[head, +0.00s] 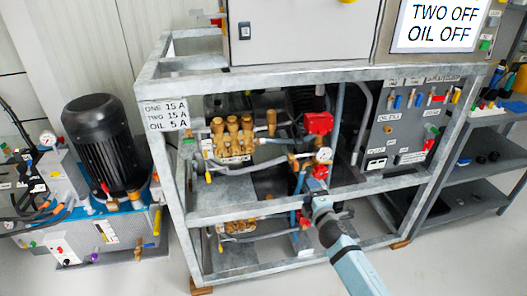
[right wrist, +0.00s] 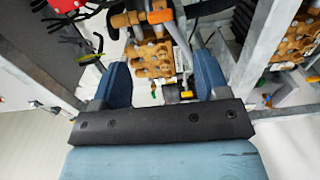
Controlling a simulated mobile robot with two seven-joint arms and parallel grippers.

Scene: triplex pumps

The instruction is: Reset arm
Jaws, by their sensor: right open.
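My right gripper (head: 312,188) is in front of the pump frame in the head view, at the end of my blue arm. The right wrist view shows its two blue fingers (right wrist: 163,82) spread apart with nothing held between them. Beyond the fingers is a brass pump head (right wrist: 153,58). In the head view the upper brass pump (head: 232,135) sits inside the frame, left of the gripper. A pressure gauge (head: 323,155) and a red valve part (head: 319,123) show just above the gripper. My left gripper does not show.
The grey metal frame (head: 262,212) has bars around the gripper. A grey control panel (head: 405,125) is on its right. A black motor (head: 102,140) on a blue unit stands at the left. A shelf (head: 480,185) stands at the right. Pale floor lies in front.

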